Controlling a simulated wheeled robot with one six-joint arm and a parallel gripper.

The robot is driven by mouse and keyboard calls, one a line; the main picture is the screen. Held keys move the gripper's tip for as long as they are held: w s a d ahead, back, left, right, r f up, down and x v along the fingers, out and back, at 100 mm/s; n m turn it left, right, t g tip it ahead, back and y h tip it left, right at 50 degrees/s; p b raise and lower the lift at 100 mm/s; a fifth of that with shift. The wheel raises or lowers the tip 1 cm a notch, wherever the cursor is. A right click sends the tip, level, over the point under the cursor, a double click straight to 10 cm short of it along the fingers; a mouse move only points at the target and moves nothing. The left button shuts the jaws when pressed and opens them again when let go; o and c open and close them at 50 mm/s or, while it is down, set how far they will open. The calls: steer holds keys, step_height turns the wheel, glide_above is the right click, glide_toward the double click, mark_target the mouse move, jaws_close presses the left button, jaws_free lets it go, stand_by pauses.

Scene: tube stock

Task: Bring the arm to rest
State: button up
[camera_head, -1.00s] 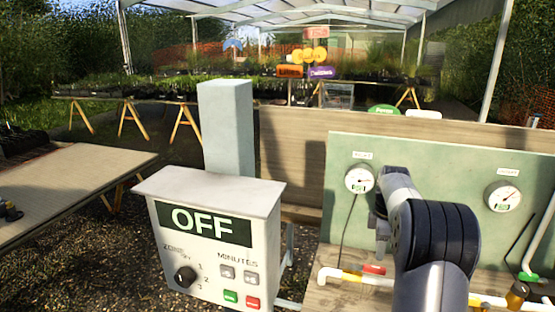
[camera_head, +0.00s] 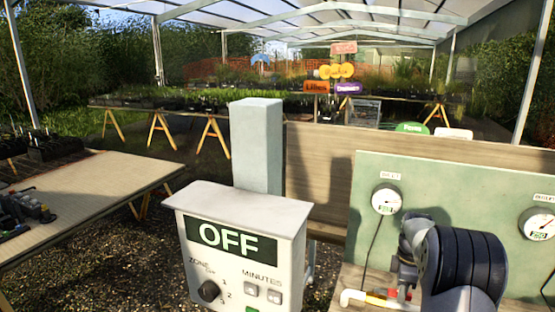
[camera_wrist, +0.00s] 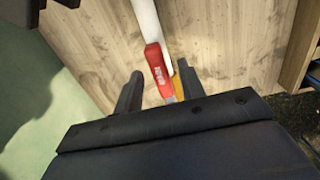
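My arm (camera_head: 462,262) is bent in front of the green gauge panel (camera_head: 450,185) at the right of the head view. The arm hides my gripper in that view. In the wrist view my gripper (camera_wrist: 160,84) has its two dark fingers apart, with nothing held between them. A red valve handle (camera_wrist: 157,68) on a white pipe (camera_wrist: 143,18) lies beyond the fingertips against the wooden board (camera_wrist: 225,45). I cannot tell how far it is from the fingers. The red handle also shows in the head view (camera_head: 376,298), beside my arm.
A white control box (camera_head: 240,240) reading OFF stands left of my arm, before a grey post (camera_head: 257,145). A table (camera_head: 95,195) with small items is at the left. Two gauges (camera_head: 386,200) (camera_head: 538,224) sit on the panel. Plant benches stand behind.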

step_height(320, 180, up, 10)
steer(key=b, duration=0.1)
step_height(320, 180, down, 11)
steer(key=shift+r+p, duration=0.2)
steer(key=shift+p, duration=0.4)
steer(key=shift+s+a+r+m+b, duration=0.2)
steer(key=shift+s+m+b, duration=0.3)
steer(key=shift+m, duration=0.5)
steer(key=shift+a+f, duration=0.1)
